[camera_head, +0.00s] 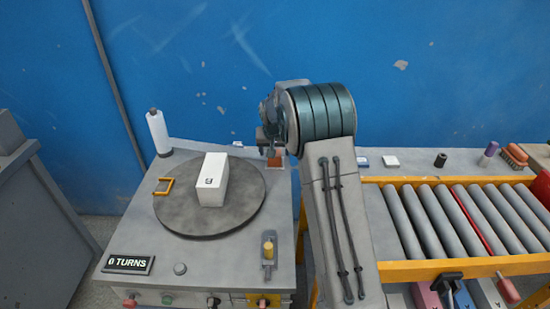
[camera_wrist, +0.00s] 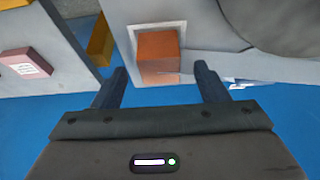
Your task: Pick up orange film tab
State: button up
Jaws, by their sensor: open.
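The orange film tab (camera_wrist: 160,46) is a small orange block in a pale-edged square on the grey bench top. In the head view it shows as a small orange-brown patch (camera_head: 274,161) at the bench's far right corner, partly hidden by my arm. My gripper (camera_wrist: 161,73) is open and empty. Its two fingers stand to either side of the tab's near end in the wrist view, with a gap on each side. I cannot tell how far above the tab the fingers are. In the head view my gripper (camera_head: 268,144) is over that corner, partly hidden.
A dark round turntable (camera_head: 235,218) bears a white box (camera_head: 211,185), with a yellow-orange handle (camera_head: 163,187) at its edge. A white roll (camera_head: 158,132) stands at the back left. A roller conveyor (camera_head: 450,265) with a yellow frame is right of my arm. The blue wall is behind.

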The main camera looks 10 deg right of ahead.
jog(key=shift+x, duration=1.2)
jog(key=c, duration=1.1)
